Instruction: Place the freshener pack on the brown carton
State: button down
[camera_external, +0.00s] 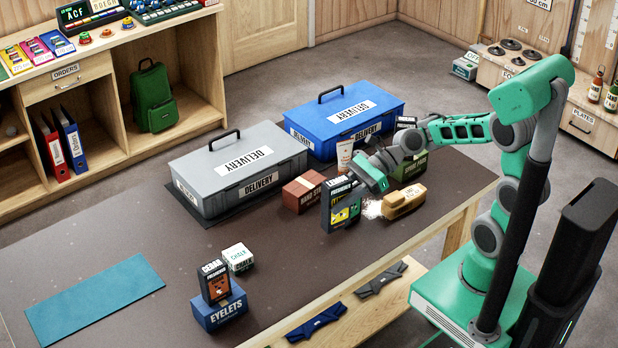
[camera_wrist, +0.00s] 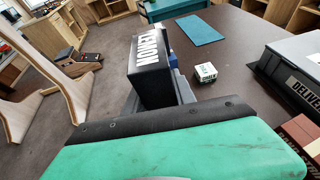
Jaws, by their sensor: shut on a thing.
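The freshener pack (camera_external: 341,206) is a dark upright box with a yellow and green front, near the middle of the table. My gripper (camera_external: 357,186) is shut on it from the right. In the wrist view the pack (camera_wrist: 152,70) shows black with white lettering between the grey fingers. I cannot tell whether its base touches the table. The brown carton (camera_external: 302,194) is a reddish-brown box just left of the pack, in front of the grey delivery box. Part of the carton (camera_wrist: 301,130) shows at the wrist view's right edge.
The grey (camera_external: 238,165) and blue (camera_external: 343,118) delivery boxes stand behind. A cedar pack (camera_external: 214,283) stands on a blue eyelets box (camera_external: 219,310). The table's middle left is clear.

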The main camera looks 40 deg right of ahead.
jog(key=w+d+r+m+t+h+p, duration=0.2)
jog(key=w+d+r+m+t+h, duration=0.2)
jog(key=w+d+m+t, duration=0.75)
jog(key=w+f+n+g, duration=0.1)
jog(key=w+f, duration=0.3)
jog(key=w, duration=0.1)
jog(key=w+f+n+g+p, duration=0.1)
jog(key=w+f, duration=0.3)
jog(key=w, duration=0.2)
jog(key=w+f+n+g, duration=0.1)
jog(key=w+f+n, duration=0.1)
jog(key=w+f, duration=0.2)
jog(key=shift+w+d+f+g+p, duration=0.25)
jog(key=shift+w+d+g+p, duration=0.1)
jog(key=shift+w, duration=0.3)
jog(key=shift+f, duration=0.3)
jog(key=c, duration=1)
grip_release()
jog(key=shift+c, duration=0.2)
